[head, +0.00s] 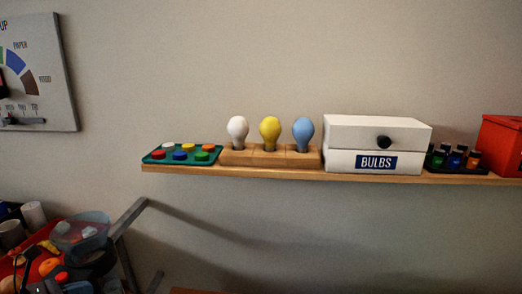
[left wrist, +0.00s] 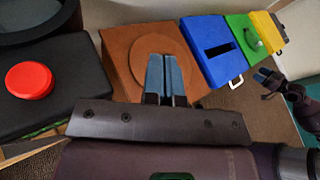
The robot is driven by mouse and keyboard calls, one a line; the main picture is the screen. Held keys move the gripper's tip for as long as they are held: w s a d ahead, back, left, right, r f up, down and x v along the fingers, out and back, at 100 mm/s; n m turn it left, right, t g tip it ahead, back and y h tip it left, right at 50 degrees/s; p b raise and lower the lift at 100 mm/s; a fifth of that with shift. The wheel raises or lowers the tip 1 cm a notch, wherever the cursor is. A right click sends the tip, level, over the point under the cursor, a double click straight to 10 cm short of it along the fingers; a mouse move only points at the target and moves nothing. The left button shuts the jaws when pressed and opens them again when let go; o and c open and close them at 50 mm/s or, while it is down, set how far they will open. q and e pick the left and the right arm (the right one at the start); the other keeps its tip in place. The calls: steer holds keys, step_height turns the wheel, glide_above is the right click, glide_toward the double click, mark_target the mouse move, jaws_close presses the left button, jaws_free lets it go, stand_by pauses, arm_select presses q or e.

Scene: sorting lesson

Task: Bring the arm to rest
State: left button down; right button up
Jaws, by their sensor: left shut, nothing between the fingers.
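My left gripper (left wrist: 165,85) shows in the left wrist view, its two blue-grey fingers close together, shut and empty. Behind the fingertips is a brown box (left wrist: 125,55) with a round disc on its top; I cannot tell whether they touch. In the head view the left gripper is hard to make out among the clutter at the lower left. A dark jawed shape (left wrist: 290,95) at the right of the wrist view looks like my right gripper; its opening is unclear.
A wall shelf (head: 230,170) holds a green button tray (head: 152,158), three bulbs, a white BULBS box (head: 340,160) and small bottles. A red bin (head: 30,270) of mixed things is lower left. Blue (left wrist: 205,35), green and yellow bins and a red button (left wrist: 30,80) show near the left wrist.

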arm_select(q)
steer(key=s+d+f+m+y, duration=0.5)
steer(key=s+f+m, duration=0.4)
steer(key=m, duration=0.6)
steer(key=s+d+f+m+y, duration=0.4)
steer(key=s+d+f+m, duration=0.2)
steer(key=s+f+m, duration=0.4)
step_height(320, 180, down, 3)
steer(key=m, duration=0.6)
steer(key=shift+s+f+m+t+y, duration=0.2)
steer(key=shift+m+t+y, duration=0.1)
steer(key=shift+y, duration=0.1)
